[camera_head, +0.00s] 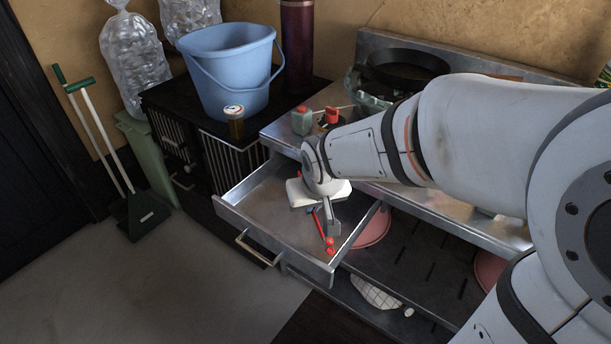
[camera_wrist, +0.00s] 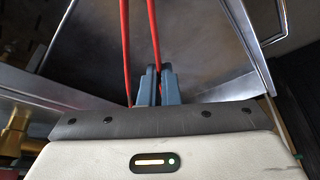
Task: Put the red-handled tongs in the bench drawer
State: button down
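The bench drawer (camera_head: 255,204) is pulled open, a shallow metal tray with bare floor. It also shows in the wrist view (camera_wrist: 205,50), its bar handle at the upper right. My gripper (camera_head: 331,228) is over the drawer's right part, pointing down. In the wrist view, my gripper's fingers (camera_wrist: 158,86) are close together around one red handle of the tongs (camera_wrist: 154,40). The other handle runs beside the left finger. In the head view, the tongs' red handles (camera_head: 321,226) slant over the drawer near its front right corner. Their height above its floor is unclear, and their far end is hidden.
The metal bench top (camera_head: 440,205) lies behind the drawer, with a green bottle (camera_head: 302,121) and a red object (camera_head: 332,115) near its left end. A lower shelf holds pink dishes.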

aim_at(308, 220)
notch_tip(308, 220, down, 4)
jog(key=shift+d+f+b, duration=0.1)
jog(key=shift+f+b, duration=0.15)
jog(key=shift+b, duration=0.4)
jog(key=w, duration=0.1)
jog(key=w+a, duration=0.1)
jog(key=w, duration=0.1)
jog(key=shift+w, duration=0.3)
jog(key=shift+w+a+b, duration=0.1)
jog(key=shift+w+b, duration=0.25)
jog(key=shift+w, duration=0.25)
jog(key=w, duration=0.2)
jog(key=w+f+b, duration=0.1)
jog(key=shift+a, duration=0.4)
jog(key=shift+f, duration=0.2)
jog(key=c, duration=1.6)
grip_release()
jog(key=shift+c, duration=0.2)
